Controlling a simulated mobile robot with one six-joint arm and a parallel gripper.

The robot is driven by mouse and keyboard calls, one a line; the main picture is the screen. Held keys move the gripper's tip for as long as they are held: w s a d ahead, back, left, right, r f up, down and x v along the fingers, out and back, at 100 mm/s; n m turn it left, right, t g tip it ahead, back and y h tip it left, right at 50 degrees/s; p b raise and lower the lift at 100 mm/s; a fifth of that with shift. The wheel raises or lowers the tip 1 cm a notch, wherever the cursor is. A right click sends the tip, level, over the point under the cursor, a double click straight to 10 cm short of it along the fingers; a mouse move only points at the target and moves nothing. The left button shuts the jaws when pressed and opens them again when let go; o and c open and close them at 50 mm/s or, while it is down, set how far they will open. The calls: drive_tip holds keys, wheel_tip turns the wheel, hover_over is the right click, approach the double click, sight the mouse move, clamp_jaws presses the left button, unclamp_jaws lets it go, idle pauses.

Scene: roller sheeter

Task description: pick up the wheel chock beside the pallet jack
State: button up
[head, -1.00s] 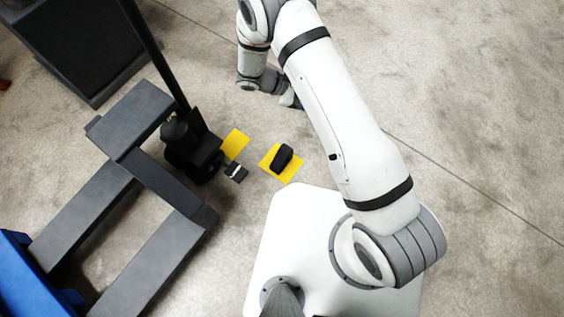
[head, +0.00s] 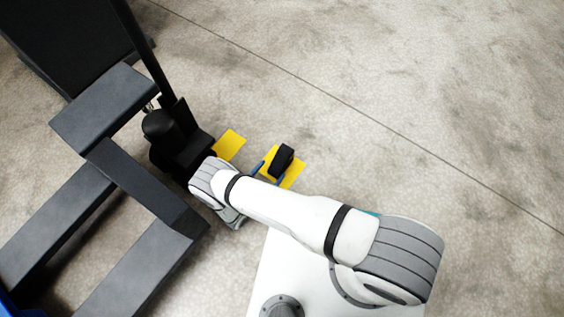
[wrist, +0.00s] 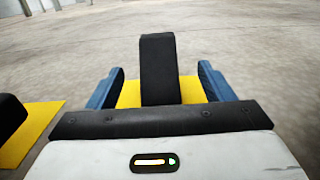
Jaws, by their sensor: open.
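The wheel chock (head: 283,158) is a black block on a yellow floor patch (head: 293,177), right of the dark grey pallet jack (head: 140,180). In the wrist view the chock (wrist: 159,70) stands ahead, centred between the two blue fingers. My gripper (head: 269,172) is open and low at the patch, its fingers spread either side of the chock's near end. In the wrist view my gripper (wrist: 161,88) shows a gap between each finger and the chock. My forearm hides part of the floor beside the jack.
A second yellow patch (head: 231,144) lies beside the jack's black wheel housing. In the wrist view a black object (wrist: 10,117) sits on a yellow patch at left. A dark cabinet-like block (head: 65,35) stands at upper left. The floor at right is clear.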

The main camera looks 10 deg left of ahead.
sight(281, 157)
drive_tip(key=b+x, duration=0.2)
drive_tip(key=x, duration=0.4)
drive_tip(key=shift+w+f+b, duration=0.1)
drive_tip(key=shift+w+b, duration=0.2)
drive_tip(key=shift+b, duration=0.05)
drive_tip(key=shift+w+d, duration=0.1)
drive_tip(key=shift+w, duration=0.4)
drive_tip(key=shift+c, duration=0.5)
drive_tip(key=c, duration=1.3)
drive_tip(key=shift+r, duration=0.2)
